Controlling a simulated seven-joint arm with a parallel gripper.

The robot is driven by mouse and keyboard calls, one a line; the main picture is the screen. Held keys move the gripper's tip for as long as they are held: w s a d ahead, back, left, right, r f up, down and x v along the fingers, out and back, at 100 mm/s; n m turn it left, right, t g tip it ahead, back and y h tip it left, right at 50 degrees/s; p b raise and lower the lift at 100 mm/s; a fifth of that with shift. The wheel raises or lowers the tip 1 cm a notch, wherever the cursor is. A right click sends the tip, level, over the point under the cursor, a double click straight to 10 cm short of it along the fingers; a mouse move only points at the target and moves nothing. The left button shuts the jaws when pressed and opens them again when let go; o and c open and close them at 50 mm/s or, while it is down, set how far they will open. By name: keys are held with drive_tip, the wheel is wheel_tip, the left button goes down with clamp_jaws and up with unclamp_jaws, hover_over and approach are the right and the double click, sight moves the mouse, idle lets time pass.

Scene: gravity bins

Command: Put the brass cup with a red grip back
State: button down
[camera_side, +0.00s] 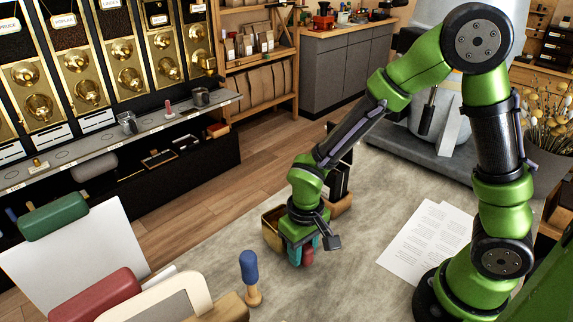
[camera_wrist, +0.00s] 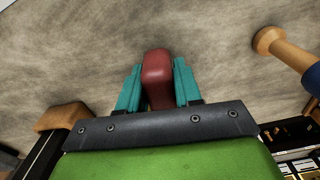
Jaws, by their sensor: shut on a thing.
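My gripper (camera_side: 304,252) points down over the stone-grey worktop, with its teal fingers shut on a red grip (camera_side: 308,257). In the wrist view the red grip (camera_wrist: 157,76) sits between the two teal fingers (camera_wrist: 157,88). A brass, box-like cup (camera_side: 272,232) shows just left of and behind my gripper in the side view. It appears to belong to the red grip, but the join is hidden by my gripper. The cup is not visible in the wrist view. I cannot tell whether it touches the worktop.
A blue-handled wooden tool (camera_side: 249,277) stands close by. A wooden block with black parts (camera_side: 342,204) is behind my gripper. Paper sheets (camera_side: 428,240) lie right. A grey ledge (camera_side: 75,150) with small cups runs below the brass-fronted bins (camera_side: 85,87). A red-handled item (camera_side: 105,295) is front left.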

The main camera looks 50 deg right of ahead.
drive_tip(key=shift+f, duration=0.35)
drive_tip(key=shift+f, duration=0.5)
idle(0.5)
drive_tip(key=c, duration=0.7)
unclamp_jaws()
wheel_tip(320, 180, up, 17)
drive_tip(key=shift+s+f, duration=0.1)
